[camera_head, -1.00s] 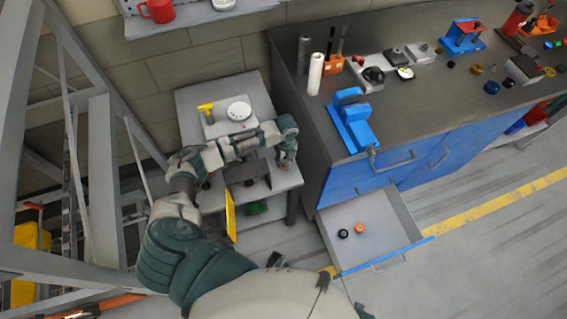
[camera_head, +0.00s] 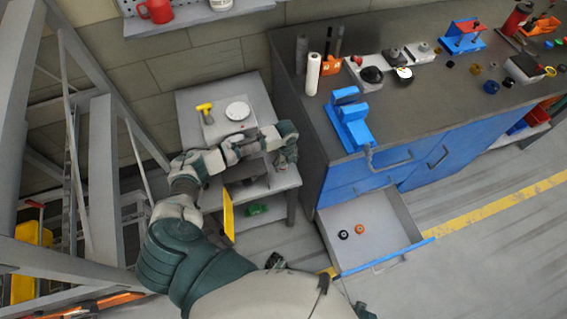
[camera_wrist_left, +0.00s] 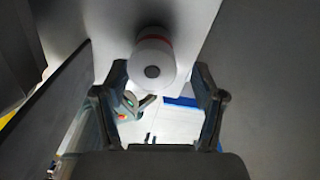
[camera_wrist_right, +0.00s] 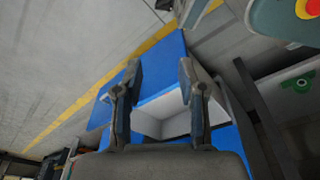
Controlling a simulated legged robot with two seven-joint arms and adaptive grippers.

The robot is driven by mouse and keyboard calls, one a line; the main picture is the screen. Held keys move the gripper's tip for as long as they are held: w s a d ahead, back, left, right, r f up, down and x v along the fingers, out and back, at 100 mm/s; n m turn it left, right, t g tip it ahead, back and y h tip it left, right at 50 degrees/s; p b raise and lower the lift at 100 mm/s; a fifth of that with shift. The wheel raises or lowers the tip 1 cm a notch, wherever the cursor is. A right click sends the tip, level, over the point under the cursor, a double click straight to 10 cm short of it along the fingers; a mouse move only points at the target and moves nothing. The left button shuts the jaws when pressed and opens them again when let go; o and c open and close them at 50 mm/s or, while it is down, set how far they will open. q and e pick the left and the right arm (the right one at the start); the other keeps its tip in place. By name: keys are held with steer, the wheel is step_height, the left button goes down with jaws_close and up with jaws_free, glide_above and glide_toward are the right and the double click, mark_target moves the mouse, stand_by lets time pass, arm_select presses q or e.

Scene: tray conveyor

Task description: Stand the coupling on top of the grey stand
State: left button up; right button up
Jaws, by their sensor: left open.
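In the left wrist view a pale round piece (camera_wrist_left: 153,62) with a dark centre and a red band lies just past my left fingertips, between them. It may be the coupling; I cannot tell for sure. My left gripper (camera_wrist_left: 161,72) is open, with no visible grip on it. In the head view my left gripper (camera_head: 284,160) is at the right side of the small grey table, and the piece cannot be made out there. I cannot tell which thing is the grey stand. My right gripper (camera_wrist_right: 159,68) is open and empty above the drawer area.
The grey table (camera_head: 190,98) bears a yellow-handled item (camera_head: 204,107) and a white disc (camera_head: 238,111). The workbench (camera_head: 430,95) to the right carries a blue vise (camera_head: 350,120) and several parts. An open drawer (camera_head: 385,225) holds two small rings. A yellow panel (camera_head: 228,213) hangs near my left arm.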

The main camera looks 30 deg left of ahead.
mark_target(285, 163)
arm_select(q)
step_height(285, 163, up, 4)
steer(key=shift+f+p, duration=0.1)
steer(key=shift+p, duration=0.25)
steer(key=r, duration=0.2)
steer(key=a+r, duration=0.1)
steer(key=r, duration=0.1)
steer(key=a+r+p, duration=0.1)
steer(key=r, duration=0.1)
steer(key=shift+d+r, duration=0.65)
steer(key=shift+d, duration=0.25)
arm_select(e)
steer(key=shift+s+d+f, duration=0.15)
steer(key=shift+s+f, duration=0.8)
steer(key=shift+s+d+f, duration=0.1)
steer(key=shift+s+f, duration=0.8)
steer(key=shift+f, duration=0.05)
